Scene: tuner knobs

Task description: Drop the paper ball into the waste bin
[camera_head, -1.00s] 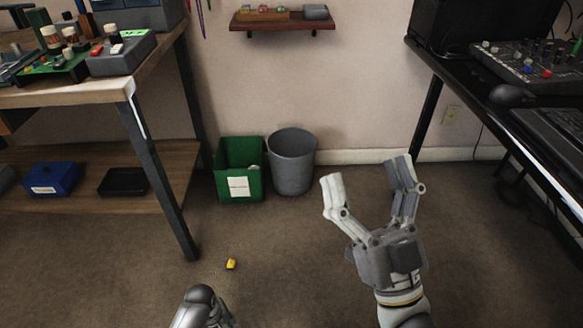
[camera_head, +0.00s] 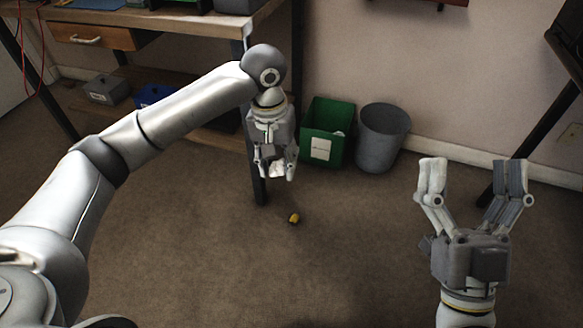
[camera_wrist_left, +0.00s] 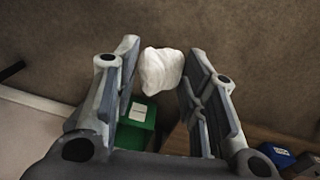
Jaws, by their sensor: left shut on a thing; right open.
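My left gripper (camera_head: 275,172) is shut on the white paper ball (camera_head: 277,169) and points down above the floor, left of the bins. In the left wrist view the crumpled paper ball (camera_wrist_left: 161,70) sits between the fingertips. The grey round waste bin (camera_head: 381,140) stands on the floor by the wall, to the right of my left gripper. A green square bin (camera_head: 325,130) with a white label stands beside it, between it and the gripper; it also shows in the left wrist view (camera_wrist_left: 137,125). My right gripper (camera_head: 474,165) is open and empty at the lower right.
A small yellow object (camera_head: 294,218) lies on the floor. A wooden workbench (camera_head: 185,18) with a lower shelf stands behind my left arm, its dark leg close to the gripper. A black desk leg is at the right.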

